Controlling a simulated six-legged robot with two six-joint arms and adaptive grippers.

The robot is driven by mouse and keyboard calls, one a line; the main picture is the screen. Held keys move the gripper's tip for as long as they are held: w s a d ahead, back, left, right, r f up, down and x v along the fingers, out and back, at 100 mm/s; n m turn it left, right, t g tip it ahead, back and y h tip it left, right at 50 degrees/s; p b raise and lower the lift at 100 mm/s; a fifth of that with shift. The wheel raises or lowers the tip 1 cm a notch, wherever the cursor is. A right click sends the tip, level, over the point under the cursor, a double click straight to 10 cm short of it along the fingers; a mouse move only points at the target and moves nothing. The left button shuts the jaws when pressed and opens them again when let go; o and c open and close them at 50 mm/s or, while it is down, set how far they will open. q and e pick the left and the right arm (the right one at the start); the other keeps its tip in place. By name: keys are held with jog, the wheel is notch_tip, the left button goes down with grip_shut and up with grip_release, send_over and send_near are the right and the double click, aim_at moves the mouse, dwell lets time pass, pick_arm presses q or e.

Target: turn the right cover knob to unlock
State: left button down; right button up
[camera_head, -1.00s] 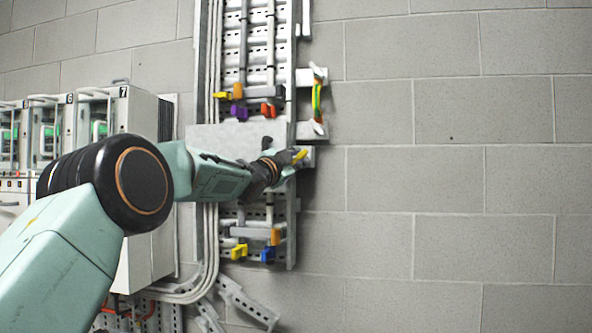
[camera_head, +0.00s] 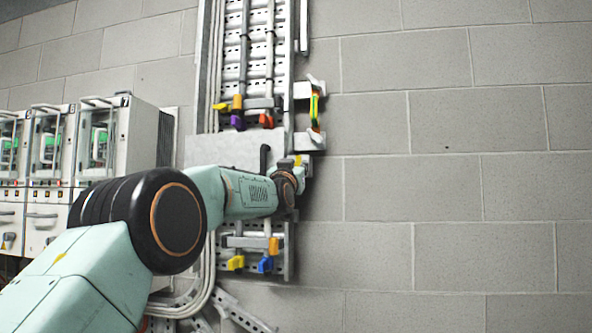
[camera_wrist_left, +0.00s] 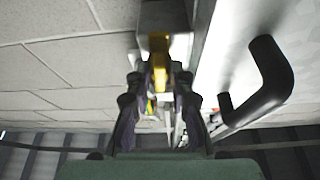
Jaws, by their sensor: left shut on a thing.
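The right cover knob (camera_wrist_left: 159,62) is yellow and sits on a small grey block at the right edge of the grey cover plate (camera_head: 205,148). In the left wrist view it lies between the fingers of my left gripper (camera_wrist_left: 159,85), which is shut on it. In the head view my left gripper (camera_head: 296,166) is at the plate's right edge, and only a bit of yellow shows above the wrist. The black cover handle (camera_wrist_left: 268,80) stands just right of the fingers in the wrist view. My right gripper is not in view.
Above the plate are yellow, purple and red clamps (camera_head: 238,122) and a yellow-green strap (camera_head: 315,108). Below it are yellow and blue clamps (camera_head: 236,262). White drive cabinets (camera_head: 128,135) stand at the left. The block wall (camera_head: 450,200) at the right is bare.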

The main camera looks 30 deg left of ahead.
pick_arm(q)
jog(key=shift+r+n+y, duration=0.2)
jog(key=shift+n+y, duration=0.2)
jog(key=shift+n, duration=0.2)
jog(key=c, duration=1.4)
grip_release()
jog(key=shift+d, duration=0.1)
jog(key=shift+s+f, duration=0.1)
jog(key=shift+f, duration=0.05)
jog(key=shift+v, duration=5.9)
jog(key=shift+s, duration=0.15)
